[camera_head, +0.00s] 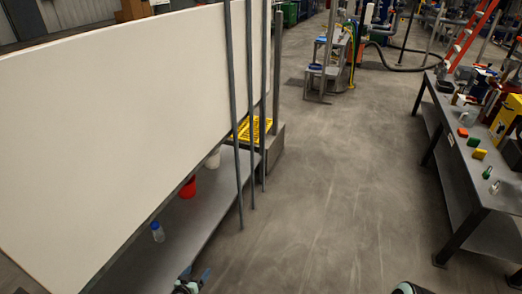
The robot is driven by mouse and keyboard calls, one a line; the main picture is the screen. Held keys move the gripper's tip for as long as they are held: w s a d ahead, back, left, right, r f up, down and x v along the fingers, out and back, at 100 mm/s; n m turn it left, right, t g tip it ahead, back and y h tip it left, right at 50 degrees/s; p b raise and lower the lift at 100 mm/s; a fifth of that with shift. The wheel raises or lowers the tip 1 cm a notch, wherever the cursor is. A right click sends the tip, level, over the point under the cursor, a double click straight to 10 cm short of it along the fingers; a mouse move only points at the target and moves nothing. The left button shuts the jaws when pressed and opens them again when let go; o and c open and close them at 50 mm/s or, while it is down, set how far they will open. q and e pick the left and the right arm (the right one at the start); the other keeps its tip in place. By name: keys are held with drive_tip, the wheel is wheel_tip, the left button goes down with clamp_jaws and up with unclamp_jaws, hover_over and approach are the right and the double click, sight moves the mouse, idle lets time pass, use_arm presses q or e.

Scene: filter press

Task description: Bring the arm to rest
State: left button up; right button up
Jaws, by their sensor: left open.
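My left gripper (196,276) shows at the bottom edge, left of centre, cut off by the frame. Its two fingertips stand apart, and I see nothing held between them. It is over the floor close to the low shelf under the large pale panel. A small dark rounded part of my right arm (410,288) shows at the bottom edge, right of centre. The fingers of my right gripper are not visible.
A large pale panel (130,110) and thin grey posts (247,120) stand left. The shelf below (190,225) holds a red container (188,188) and a bottle (158,232). A cluttered dark bench (485,185) stands right. The floor (335,190) between is clear.

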use_arm(q)
drive_tip(key=d+r+m+g+h+p, duration=0.1)
drive_tip(key=d+r+g+h, duration=0.15)
drive_tip(key=d, duration=0.65)
drive_tip(key=d+r+m+g+h, duration=0.15)
drive_tip(key=d+r, duration=0.25)
drive_tip(key=d, duration=0.5)
drive_tip(key=s+d+g+p, duration=0.2)
drive_tip(key=s+d+g, duration=0.2)
drive_tip(key=s+d, duration=0.6)
drive_tip(key=s+a+r+n+g+y+p, duration=0.1)
drive_tip(key=s+a, duration=0.3)
drive_tip(key=s, duration=0.7)
drive_tip(key=s+a+r+n+g+y, duration=0.1)
drive_tip(key=s+a+r+n+g, duration=0.2)
drive_tip(key=s, duration=0.9)
drive_tip(key=s+a+r+n+g+y+p, duration=0.1)
drive_tip(key=s+a+r+n+g+y, duration=0.1)
drive_tip(key=s, duration=1)
drive_tip(key=a+r+n, duration=0.1)
drive_tip(key=a+r, duration=0.1)
drive_tip(key=a, duration=0.1)
drive_tip(key=shift+a+p, duration=0.3)
drive_tip(key=shift+p, duration=0.05)
use_arm(e)
wheel_tip(320, 180, up, 6)
drive_tip(key=w, duration=0.2)
drive_tip(key=shift+w+r, duration=0.25)
